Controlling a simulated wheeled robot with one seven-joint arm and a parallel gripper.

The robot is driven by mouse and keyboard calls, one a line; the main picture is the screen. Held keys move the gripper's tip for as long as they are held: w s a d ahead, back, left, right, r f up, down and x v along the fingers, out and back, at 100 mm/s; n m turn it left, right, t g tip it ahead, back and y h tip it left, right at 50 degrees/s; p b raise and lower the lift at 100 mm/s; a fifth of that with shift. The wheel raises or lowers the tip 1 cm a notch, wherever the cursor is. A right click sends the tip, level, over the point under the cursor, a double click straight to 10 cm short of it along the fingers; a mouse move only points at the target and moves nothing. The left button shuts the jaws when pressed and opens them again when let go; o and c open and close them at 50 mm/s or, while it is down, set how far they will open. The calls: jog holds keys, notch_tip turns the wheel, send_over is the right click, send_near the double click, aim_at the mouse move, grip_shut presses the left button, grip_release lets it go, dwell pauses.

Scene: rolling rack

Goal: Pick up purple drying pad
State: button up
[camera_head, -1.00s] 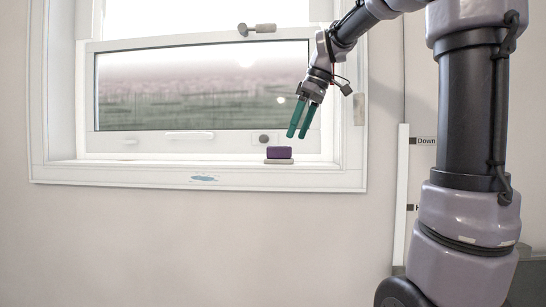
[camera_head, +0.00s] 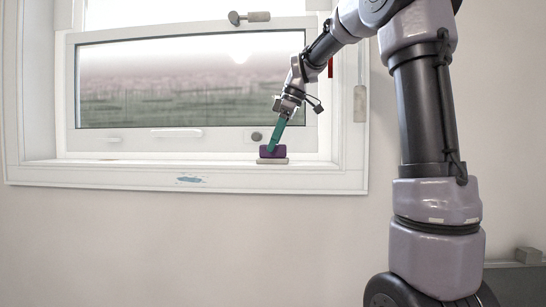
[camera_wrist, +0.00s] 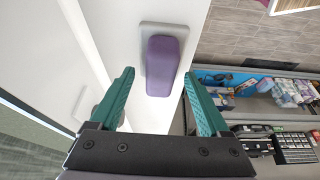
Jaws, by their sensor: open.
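The purple drying pad (camera_head: 279,152) is a small block on a pale flat base (camera_head: 272,161) on the window sill. In the wrist view the purple pad (camera_wrist: 162,65) lies ahead between my two green fingers, with the pale base (camera_wrist: 150,30) beneath it. My gripper (camera_head: 273,149) is open and comes down at the pad from above; one finger overlaps it in the head view. In the wrist view my gripper (camera_wrist: 159,78) has a finger on each side, with gaps visible to the pad. Contact cannot be told.
The white window sill (camera_head: 120,175) runs along the wall, with the window pane (camera_head: 180,95) behind. A round dark knob (camera_head: 257,137) is on the frame behind the pad. The sill left of the pad is mostly clear. Shelves with goods (camera_wrist: 285,95) lie beyond the sill's edge.

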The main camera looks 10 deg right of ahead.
jog(key=shift+a+f, duration=0.2)
jog(key=shift+f, duration=0.35)
grip_shut()
notch_tip(320, 180, up, 10)
jog(key=shift+r, duration=0.1)
dwell(0.3)
